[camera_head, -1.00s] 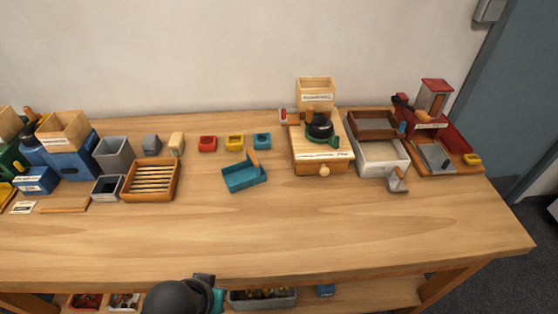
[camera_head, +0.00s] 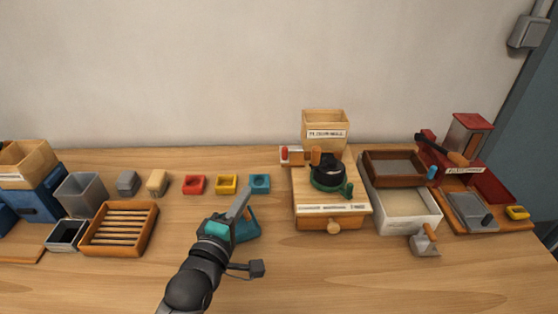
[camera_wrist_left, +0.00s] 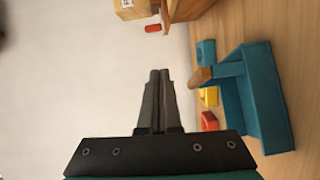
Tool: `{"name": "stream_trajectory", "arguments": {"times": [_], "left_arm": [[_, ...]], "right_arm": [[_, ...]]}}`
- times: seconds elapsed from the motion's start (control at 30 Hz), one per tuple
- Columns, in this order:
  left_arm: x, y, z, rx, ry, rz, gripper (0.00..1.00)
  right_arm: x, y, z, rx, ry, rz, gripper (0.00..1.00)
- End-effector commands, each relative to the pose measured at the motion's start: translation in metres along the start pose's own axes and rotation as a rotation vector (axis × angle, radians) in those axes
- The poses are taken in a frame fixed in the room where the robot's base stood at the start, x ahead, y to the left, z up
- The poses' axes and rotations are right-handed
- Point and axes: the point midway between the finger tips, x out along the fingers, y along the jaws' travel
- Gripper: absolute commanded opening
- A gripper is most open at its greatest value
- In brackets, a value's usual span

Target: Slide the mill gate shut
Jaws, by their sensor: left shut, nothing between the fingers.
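The mill (camera_head: 332,193) is a light wooden box with a black and green grinder on top and a wooden hopper (camera_head: 325,131) behind it. A white slide piece with a red end, which looks like the gate (camera_head: 290,155), sticks out to the left below the hopper. Its red end (camera_wrist_left: 153,28) also shows in the left wrist view. My left gripper (camera_head: 246,189) is shut and empty, left of the mill and apart from it, above the teal scoop (camera_head: 247,224). The gripper fingers (camera_wrist_left: 160,72) also show in the left wrist view. My right gripper is out of view.
A slatted tray (camera_head: 153,229) lies to the left. A white tray (camera_head: 433,224) and a red device (camera_head: 468,135) stand right of the mill. The front table is mostly clear.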

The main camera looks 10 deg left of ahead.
Motion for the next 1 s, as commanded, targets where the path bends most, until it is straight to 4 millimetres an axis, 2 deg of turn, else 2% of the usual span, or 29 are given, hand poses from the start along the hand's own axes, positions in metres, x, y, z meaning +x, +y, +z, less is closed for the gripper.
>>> {"name": "stream_trajectory", "arguments": {"times": [0.27, 0.87, 1.0], "left_arm": [[0.015, 0.005, -0.002, -0.052, 0.005, 0.041, 0.00], [0.102, 0.007, -0.002, -0.049, 0.004, 0.038, 0.00], [0.118, 0.009, 0.013, -0.052, 0.003, 0.038, 0.00]], "right_arm": [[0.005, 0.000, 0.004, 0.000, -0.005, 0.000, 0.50], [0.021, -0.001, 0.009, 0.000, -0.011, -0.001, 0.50], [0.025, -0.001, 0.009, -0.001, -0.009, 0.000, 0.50]]}}
